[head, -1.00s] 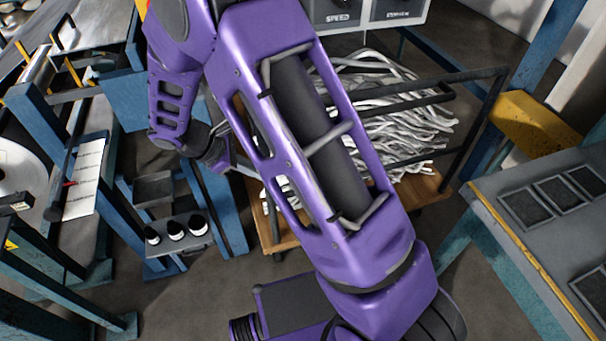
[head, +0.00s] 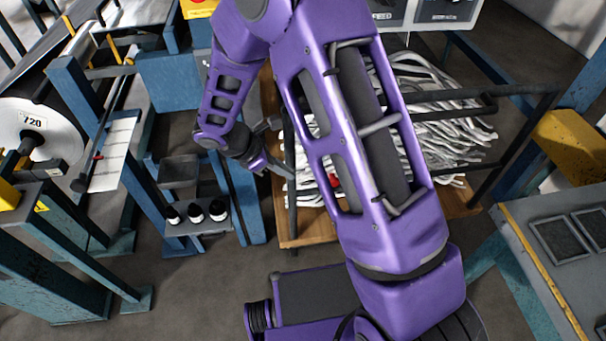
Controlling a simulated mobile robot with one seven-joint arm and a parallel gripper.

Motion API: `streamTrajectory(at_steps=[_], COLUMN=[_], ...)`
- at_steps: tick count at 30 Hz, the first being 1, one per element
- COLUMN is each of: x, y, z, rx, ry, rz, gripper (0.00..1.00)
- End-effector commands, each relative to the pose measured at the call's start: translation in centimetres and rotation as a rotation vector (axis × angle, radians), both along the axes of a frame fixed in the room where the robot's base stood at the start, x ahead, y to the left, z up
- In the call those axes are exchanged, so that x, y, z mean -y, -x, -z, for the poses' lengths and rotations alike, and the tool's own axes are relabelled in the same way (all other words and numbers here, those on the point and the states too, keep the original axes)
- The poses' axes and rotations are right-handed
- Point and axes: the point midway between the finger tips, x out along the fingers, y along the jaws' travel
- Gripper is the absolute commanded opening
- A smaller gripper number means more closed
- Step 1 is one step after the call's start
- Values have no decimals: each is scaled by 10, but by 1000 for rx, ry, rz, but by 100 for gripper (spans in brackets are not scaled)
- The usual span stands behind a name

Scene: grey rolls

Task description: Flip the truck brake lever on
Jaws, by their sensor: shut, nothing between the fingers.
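The truck is a cart with a wooden deck (head: 306,241), a dark metal frame and a pile of silvery strands (head: 440,90). My gripper (head: 284,170) is shut and empty, at the left side of the truck, close to its dark upright post. I cannot tell whether it touches the post. A small red part (head: 335,181) shows through an opening in my purple arm, among the strands to the right of my gripper. I cannot tell whether it is the brake lever. My arm hides much of the truck, and no lever is clearly seen.
A blue machine frame (head: 165,80) stands left of my gripper, with a small shelf of black-and-white bottles (head: 195,212) below. A grey bench (head: 540,250) and a yellow block (head: 572,140) are at the right. Bare floor shows between the machine and my base.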

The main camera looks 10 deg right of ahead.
Motion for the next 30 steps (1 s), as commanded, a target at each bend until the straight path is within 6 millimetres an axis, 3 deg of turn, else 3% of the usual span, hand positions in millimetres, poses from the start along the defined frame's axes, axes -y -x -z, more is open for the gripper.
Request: streamTrajectory(at_steps=[13, 21, 30], x=[53, 86, 92], y=[-8, -14, -15], z=[75, 79, 80], rx=[-4, 0, -1], ry=[2, 1, 1], rz=[3, 3, 1], gripper=[0, 0, 0])
